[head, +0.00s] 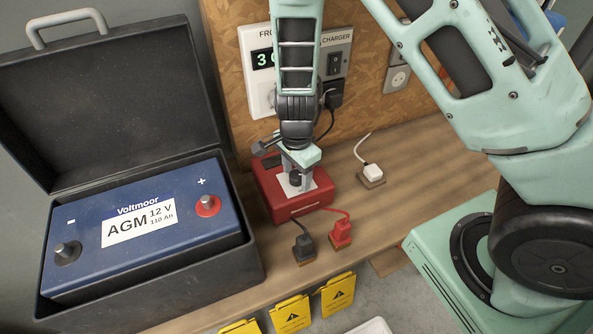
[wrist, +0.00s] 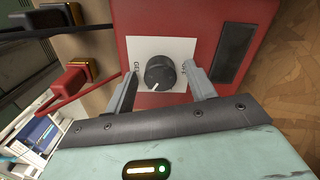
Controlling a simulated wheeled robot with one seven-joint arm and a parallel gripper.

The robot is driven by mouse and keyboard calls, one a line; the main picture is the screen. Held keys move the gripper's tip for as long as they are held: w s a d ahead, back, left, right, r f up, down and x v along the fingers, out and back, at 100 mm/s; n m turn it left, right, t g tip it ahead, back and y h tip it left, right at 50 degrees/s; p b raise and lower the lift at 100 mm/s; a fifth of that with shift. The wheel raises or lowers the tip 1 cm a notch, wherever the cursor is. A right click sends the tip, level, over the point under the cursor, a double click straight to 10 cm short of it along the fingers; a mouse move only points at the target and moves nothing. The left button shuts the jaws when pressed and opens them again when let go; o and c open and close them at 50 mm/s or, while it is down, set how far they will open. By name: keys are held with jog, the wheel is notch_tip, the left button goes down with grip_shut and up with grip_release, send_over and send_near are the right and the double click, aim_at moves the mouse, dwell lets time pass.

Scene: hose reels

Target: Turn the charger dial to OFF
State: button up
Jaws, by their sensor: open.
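The red charger (head: 268,196) sits on the wooden bench in the head view, and its red body fills the upper middle of the wrist view (wrist: 140,22). Its black dial (wrist: 161,70) is on a white label plate (wrist: 160,46). The dial's white pointer line points toward the lower left of the wrist view. Lettering beside the left finger looks like "GEL"; other lettering is mostly hidden by the right finger. My gripper (wrist: 162,70) is open, one finger on each side of the dial, with visible gaps. In the head view my gripper (head: 296,180) is over the charger's top.
An open black case (head: 150,290) holding a blue AGM battery (head: 140,222) stands left. Black (head: 304,247) and red (head: 341,233) clamps lie in front of the charger; a white plug (head: 373,172) lies right. A wall panel (head: 260,75) is behind.

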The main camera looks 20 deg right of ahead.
jog(key=c, duration=1)
jog(key=shift+o, duration=0.2)
